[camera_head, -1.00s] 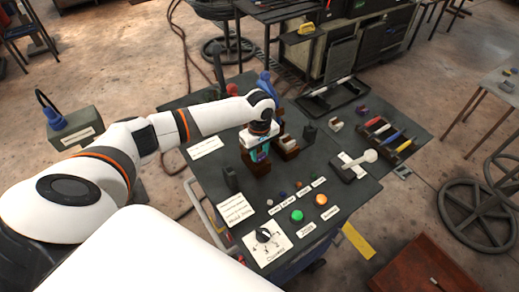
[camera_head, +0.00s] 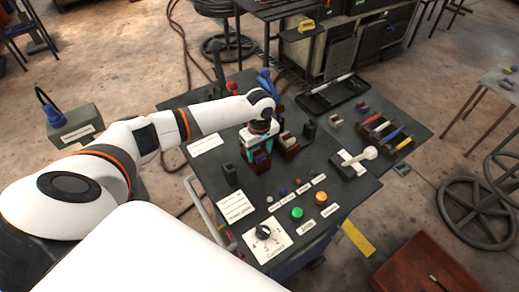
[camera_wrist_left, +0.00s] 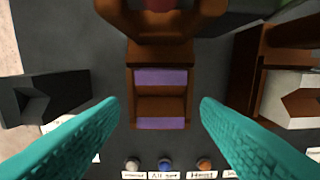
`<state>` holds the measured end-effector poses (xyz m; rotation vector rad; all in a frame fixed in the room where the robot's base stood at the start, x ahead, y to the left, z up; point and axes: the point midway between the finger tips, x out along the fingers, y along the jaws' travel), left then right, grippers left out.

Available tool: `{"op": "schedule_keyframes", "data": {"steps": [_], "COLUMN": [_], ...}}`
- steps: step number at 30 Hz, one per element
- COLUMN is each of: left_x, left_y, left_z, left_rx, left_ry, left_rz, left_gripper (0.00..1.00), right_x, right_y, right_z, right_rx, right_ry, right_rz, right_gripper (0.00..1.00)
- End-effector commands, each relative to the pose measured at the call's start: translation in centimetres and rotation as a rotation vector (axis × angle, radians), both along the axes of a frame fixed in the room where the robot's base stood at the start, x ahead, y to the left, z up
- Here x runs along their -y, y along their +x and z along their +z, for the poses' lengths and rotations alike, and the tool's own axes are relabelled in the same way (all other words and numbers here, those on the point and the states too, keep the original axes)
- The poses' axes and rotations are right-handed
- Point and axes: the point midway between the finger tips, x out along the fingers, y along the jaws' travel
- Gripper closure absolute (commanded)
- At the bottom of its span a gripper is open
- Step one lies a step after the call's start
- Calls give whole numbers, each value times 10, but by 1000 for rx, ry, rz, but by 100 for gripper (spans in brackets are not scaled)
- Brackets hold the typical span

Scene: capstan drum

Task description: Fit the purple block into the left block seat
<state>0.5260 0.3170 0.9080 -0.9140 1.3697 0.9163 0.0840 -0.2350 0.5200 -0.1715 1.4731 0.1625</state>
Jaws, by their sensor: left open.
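The purple block (camera_head: 262,160) sits in the brown left block seat (camera_head: 260,169) on the dark bench. In the left wrist view the purple block (camera_wrist_left: 160,124) shows as two purple bands with brown between them, framed by the brown seat (camera_wrist_left: 130,100). It looks level and lined up with the seat's walls; whether it is fully down I cannot tell. My left gripper (camera_head: 257,149) is open above the seat. Its teal fingers (camera_wrist_left: 160,104) stand apart on either side of the block, with gaps to it. My right gripper is not in view.
A second brown seat with a white block (camera_head: 288,139) stands close to the right. Dark upright pieces (camera_head: 230,173) flank the seats. Coloured buttons (camera_head: 297,213) and a dial (camera_head: 264,232) lie in front. A rack of coloured blocks (camera_head: 386,131) is at the right.

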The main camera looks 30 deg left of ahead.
Motion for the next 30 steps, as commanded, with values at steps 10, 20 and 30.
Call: {"op": "schedule_keyframes", "data": {"steps": [10,20,30], "left_x": [0,0,0], "left_y": [1,1,0], "left_z": [43,106,121], "left_rx": [6,4,1], "left_ry": [-1,-1,0], "left_rz": [-1,0,1], "left_gripper": [42,42,42], "right_x": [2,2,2], "right_y": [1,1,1], "right_z": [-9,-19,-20], "right_rx": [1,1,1], "right_ry": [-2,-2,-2], "right_rz": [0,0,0], "right_gripper": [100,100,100]}}
